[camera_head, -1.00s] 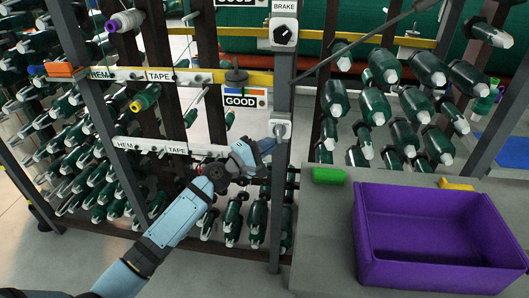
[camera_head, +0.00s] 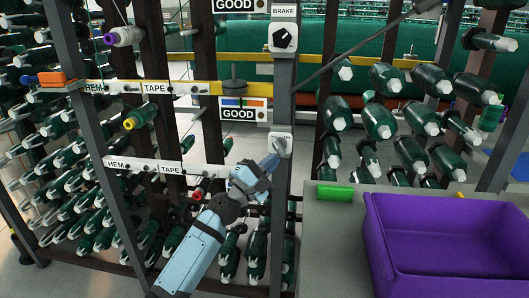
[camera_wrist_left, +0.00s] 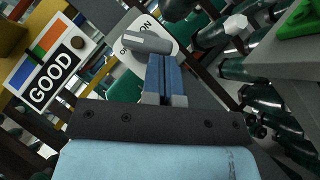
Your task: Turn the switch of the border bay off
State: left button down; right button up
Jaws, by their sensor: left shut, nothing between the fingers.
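A small white switch plate (camera_head: 281,138) is fixed to the grey post, below the BRAKE knob. In the left wrist view the plate (camera_wrist_left: 160,32) carries a grey lever (camera_wrist_left: 148,44) and partly covered lettering ending in "ON". My left gripper (camera_head: 274,157) is just below and in front of the plate in the head view. Its blue fingers (camera_wrist_left: 162,75) are shut and empty, with the tips right by the lever. I cannot tell whether they touch it. My right gripper is not in view.
The BRAKE knob (camera_head: 284,39) sits higher on the post. A GOOD sign (camera_head: 240,110) hangs to its left. Racks of green spools (camera_head: 405,120) stand behind. A purple bin (camera_head: 440,285) and a green block (camera_head: 335,192) are on the grey surface at right.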

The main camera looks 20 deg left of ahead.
pick_arm(q)
jog(key=b+v, duration=0.1)
jog(key=v, duration=1.2)
jog(key=shift+s+f+b, duration=0.3)
jog(key=shift+f+b, duration=0.05)
jog(key=shift+b, duration=0.05)
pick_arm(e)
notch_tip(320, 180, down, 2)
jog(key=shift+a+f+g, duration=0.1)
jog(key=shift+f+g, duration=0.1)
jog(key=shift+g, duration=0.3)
